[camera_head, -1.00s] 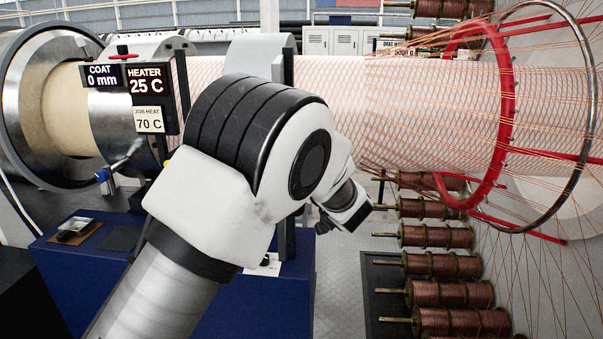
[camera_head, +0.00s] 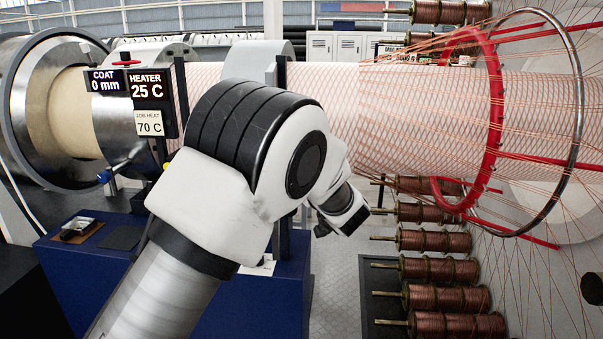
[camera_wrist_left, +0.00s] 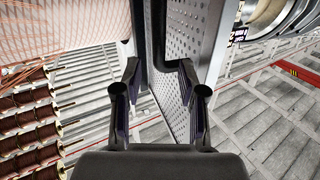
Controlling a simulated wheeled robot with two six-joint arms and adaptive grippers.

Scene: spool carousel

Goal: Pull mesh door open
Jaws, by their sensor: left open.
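A grey perforated metal panel (camera_wrist_left: 205,45), which appears to be the mesh door, stands upright in the left wrist view. A dark vertical bar (camera_wrist_left: 156,30) runs along its left side. My left gripper (camera_wrist_left: 160,72) is open, with its two dark fingers apart in front of the bar and panel edge. I cannot tell whether either finger touches them. In the head view my left arm reaches in over the middle. My right gripper is not in view.
A mesh-wound tube (camera_head: 420,110) crosses behind the arm, through a red ring (camera_head: 495,115) and a grey hoop (camera_head: 575,120). Copper spools (camera_head: 440,270) with fine threads stand at right. A blue cabinet (camera_head: 270,300) is below the arm. Grey floor (camera_head: 338,270) shows between.

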